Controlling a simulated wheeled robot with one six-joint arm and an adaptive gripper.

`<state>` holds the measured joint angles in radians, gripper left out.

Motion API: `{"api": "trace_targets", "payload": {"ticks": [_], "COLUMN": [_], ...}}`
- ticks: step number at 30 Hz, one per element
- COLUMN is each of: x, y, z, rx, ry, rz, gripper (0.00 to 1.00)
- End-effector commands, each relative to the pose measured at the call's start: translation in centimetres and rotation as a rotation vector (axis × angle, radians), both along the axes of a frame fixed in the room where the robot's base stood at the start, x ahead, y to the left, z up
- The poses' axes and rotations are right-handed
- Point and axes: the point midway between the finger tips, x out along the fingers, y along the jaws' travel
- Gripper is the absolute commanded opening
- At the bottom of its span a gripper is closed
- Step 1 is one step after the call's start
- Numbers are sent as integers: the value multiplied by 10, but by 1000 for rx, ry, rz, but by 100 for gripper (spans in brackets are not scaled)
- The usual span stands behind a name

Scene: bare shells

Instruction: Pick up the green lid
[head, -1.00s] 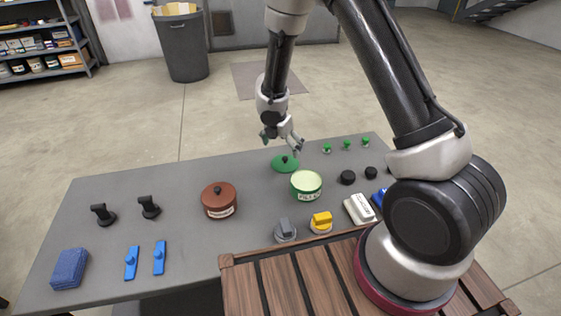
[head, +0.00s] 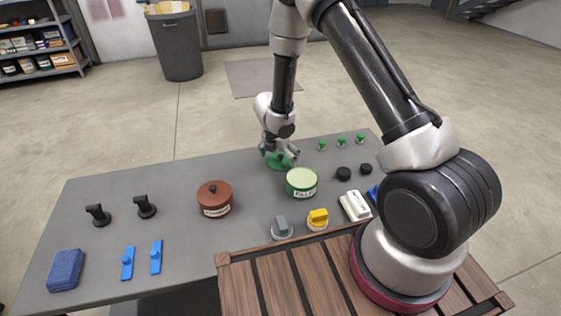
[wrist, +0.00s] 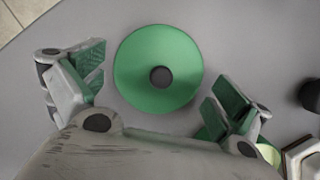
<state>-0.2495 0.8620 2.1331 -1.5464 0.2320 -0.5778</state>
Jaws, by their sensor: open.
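The green lid (head: 281,163) lies flat on the grey table near its far edge. In the wrist view the lid (wrist: 158,70) is a round green disc with a dark knob at its middle. My gripper (head: 279,155) is low over the lid and hides part of it in the head view. In the wrist view my gripper (wrist: 165,95) is open, with one finger on each side of the lid and visible gaps between. The green pot (head: 302,182), pale on top, stands just in front and to the right of the lid.
A red-brown lidded pot (head: 214,200) stands to the left. Black knobs (head: 343,173) and small green-topped items (head: 341,142) are to the right. Grey (head: 282,228) and yellow (head: 317,219) knobs sit near the front. The table (head: 120,180) is clear at the back left.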

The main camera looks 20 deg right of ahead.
Motion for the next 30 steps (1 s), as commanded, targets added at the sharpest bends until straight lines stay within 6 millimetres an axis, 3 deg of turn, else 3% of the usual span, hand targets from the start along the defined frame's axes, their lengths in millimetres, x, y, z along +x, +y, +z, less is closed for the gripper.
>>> {"api": "trace_targets", "payload": {"ticks": [3,12,29,30], "x": [0,0,-2,-2], "y": [0,0,0,0], "z": [0,0,0,1], "rx": [0,0,0,-1], "ry": [0,0,4,5], "rz": [0,0,-1,-1], "gripper": [98,45,42,36]}}
